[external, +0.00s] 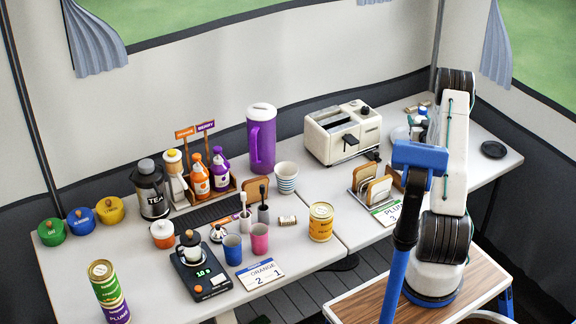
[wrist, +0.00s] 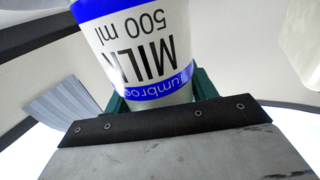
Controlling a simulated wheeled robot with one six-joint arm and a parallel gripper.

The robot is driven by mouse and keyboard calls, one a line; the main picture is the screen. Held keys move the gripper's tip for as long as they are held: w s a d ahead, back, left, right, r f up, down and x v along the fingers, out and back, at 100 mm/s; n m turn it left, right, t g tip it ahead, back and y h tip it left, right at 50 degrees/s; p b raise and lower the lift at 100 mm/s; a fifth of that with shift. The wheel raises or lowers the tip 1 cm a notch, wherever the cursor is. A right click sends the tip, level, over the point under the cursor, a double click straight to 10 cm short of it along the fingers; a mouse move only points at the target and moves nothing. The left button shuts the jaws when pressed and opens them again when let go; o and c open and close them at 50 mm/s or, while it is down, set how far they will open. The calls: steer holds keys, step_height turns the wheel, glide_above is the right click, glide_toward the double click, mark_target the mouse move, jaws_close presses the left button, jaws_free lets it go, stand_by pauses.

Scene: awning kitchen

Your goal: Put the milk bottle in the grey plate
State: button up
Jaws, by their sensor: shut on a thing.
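The milk bottle (wrist: 140,50) fills the upper middle of the wrist view. It is white with blue bands and the words MILK 500 ml, upside down in that picture. My gripper (wrist: 160,98) is shut on it, with a dark green finger on each side. A small white and blue thing beside the arm (external: 421,114) may be the bottle. A pale grey round plate (external: 399,133) shows partly at the left of my arm; the arm hides the rest. I cannot tell the bottle's height over the table.
A white toaster (external: 342,132) and a rack with bread slices (external: 371,186) stand left of my arm. A black dish (external: 494,149) lies at the table's right end, with bare tabletop around it. Bottles, cups and cans crowd the left table.

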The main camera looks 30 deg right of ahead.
steer(key=shift+f, duration=0.1)
steer(key=o, duration=1.4)
steer(key=shift+c, duration=0.2)
steer(key=v, duration=0.7)
steer(key=shift+s+a, duration=0.1)
steer(key=shift+s, duration=0.15)
